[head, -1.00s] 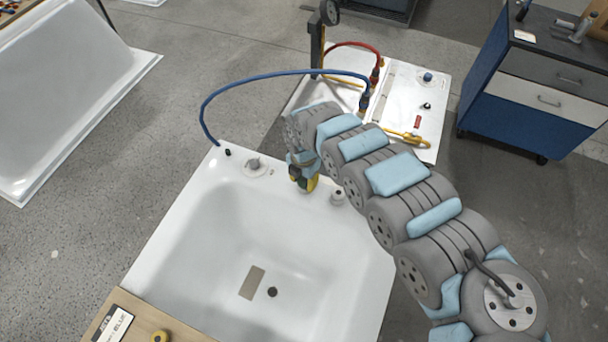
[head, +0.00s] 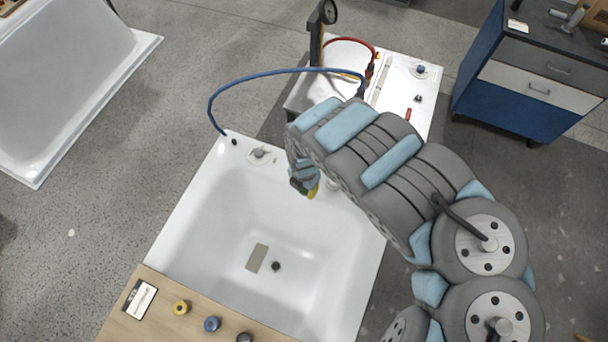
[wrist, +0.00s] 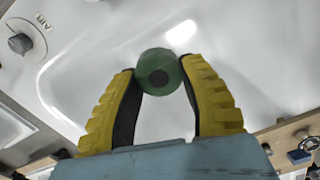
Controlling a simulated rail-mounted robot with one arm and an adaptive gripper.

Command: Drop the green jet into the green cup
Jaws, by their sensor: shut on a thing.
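My gripper (wrist: 163,92) has two yellow ribbed fingers shut on the green jet (wrist: 157,62), a round green piece with a dark centre. In the wrist view the jet sits between the fingertips, above the white tub. In the head view my gripper (head: 306,190) points down over the tub's back rim, partly hidden by my arm; only a small dark green bit of the jet shows there. I cannot make out a green cup in either view.
The white tub shell (head: 190,225) has a dark drain (head: 276,266). A wooden board (head: 150,270) at its front edge carries a yellow ring piece (head: 181,307), a blue one (head: 212,324) and a dark one (head: 244,338). A blue hose (head: 270,73) arches behind.

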